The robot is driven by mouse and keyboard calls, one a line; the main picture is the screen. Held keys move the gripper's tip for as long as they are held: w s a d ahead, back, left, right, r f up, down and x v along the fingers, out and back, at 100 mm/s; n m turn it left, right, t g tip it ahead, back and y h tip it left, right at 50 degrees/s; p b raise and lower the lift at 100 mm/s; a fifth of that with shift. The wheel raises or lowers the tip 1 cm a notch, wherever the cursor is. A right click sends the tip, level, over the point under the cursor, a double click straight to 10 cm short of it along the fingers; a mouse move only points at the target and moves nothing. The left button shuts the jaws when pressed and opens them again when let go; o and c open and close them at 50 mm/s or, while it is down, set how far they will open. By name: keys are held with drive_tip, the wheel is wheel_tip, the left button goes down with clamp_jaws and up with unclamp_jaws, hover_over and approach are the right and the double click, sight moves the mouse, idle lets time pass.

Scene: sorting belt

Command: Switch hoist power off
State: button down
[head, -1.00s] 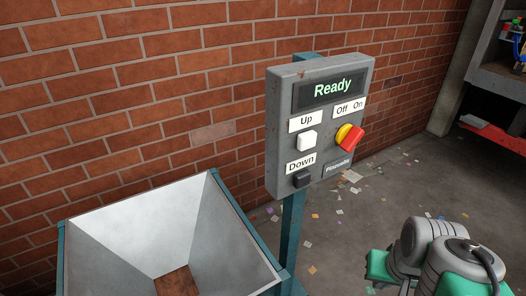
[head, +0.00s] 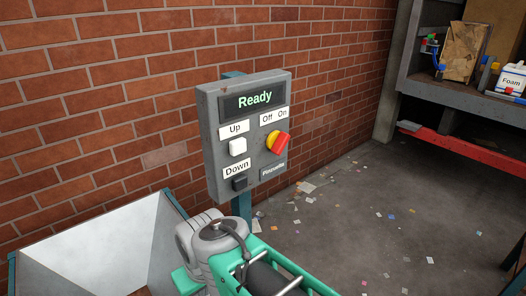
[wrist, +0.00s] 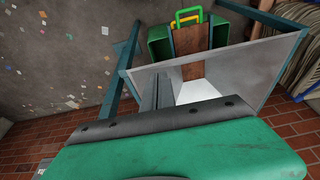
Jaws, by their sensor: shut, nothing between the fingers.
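The hoist control box (head: 210,150) is grey, on a blue post, with a lit display reading "Ready". Its red rotary switch (head: 281,145) on a yellow base sits below the "Off" and "On" labels. Its handle is tilted; I cannot surely tell which label it points to. A white button (head: 238,146) sits under "Up" and a dark button (head: 240,183) under "Down". In the wrist view, my gripper (wrist: 158,90) shows as two grey fingers close together, shut and empty. In the head view my arm is below the box, and the fingertips cannot be made out.
A light metal hopper (head: 110,240) with a blue frame stands left of the post, by the brick wall. The wrist view shows a green box (wrist: 160,46) beyond it. A shelf (head: 450,100) with a red edge beam stands at right. Paper scraps litter the open floor.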

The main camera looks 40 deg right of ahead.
drive_tip(key=shift+d, duration=0.1)
drive_tip(key=w+d+r+n+t+b, duration=0.2)
drive_tip(key=w+d+r+t, duration=0.1)
drive_tip(key=w+d, duration=0.35)
drive_tip(key=w+d+r+n+t+b, duration=0.1)
drive_tip(key=w+d+r+n+t, duration=0.15)
drive_tip(key=w+d, duration=0.45)
drive_tip(key=s+d+r+n+t+h+b, duration=0.1)
drive_tip(key=s+d+r+n+t, duration=0.1)
drive_tip(key=d+r, duration=0.4)
drive_tip(key=s+d+r+n+t+h, duration=0.1)
drive_tip(key=s+d+r+t, duration=0.3)
drive_tip(key=d+r, duration=0.3)
drive_tip(key=d+t, duration=0.1)
drive_tip(key=d, duration=0.4)
drive_tip(key=shift+s+r+n+h+b, duration=0.3)
drive_tip(key=shift+n+b, duration=0.05)
drive_tip(key=shift+b, duration=0.05)
